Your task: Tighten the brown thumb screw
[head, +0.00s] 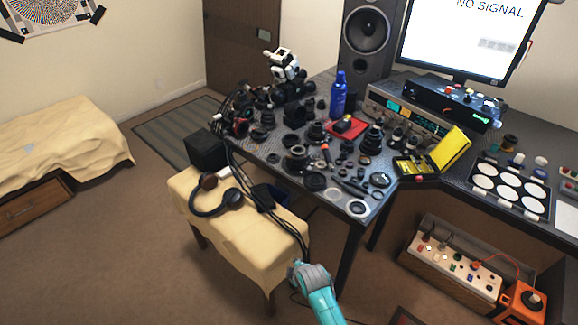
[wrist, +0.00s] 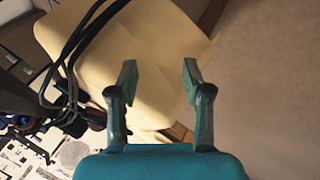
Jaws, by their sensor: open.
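I cannot make out a brown thumb screw in either view; the small parts on the desk are too small to tell apart. My gripper shows in the wrist view (wrist: 160,78) with its two fingers apart and nothing between them. It is over the cream-covered bench (wrist: 150,45), which also shows in the head view (head: 190,190). In the head view my teal arm reaches in from the bottom, beside the bench's front corner. The desk (head: 345,222) with many lens parts lies beyond and to the right of the bench.
Headphones (head: 212,206) and black cables lie on the bench. A blue bottle (head: 338,95), a red tray (head: 336,130) and a yellow case (head: 448,150) stand on the desk. A power strip box (head: 450,272) sits low at the right. Carpet is clear at the left.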

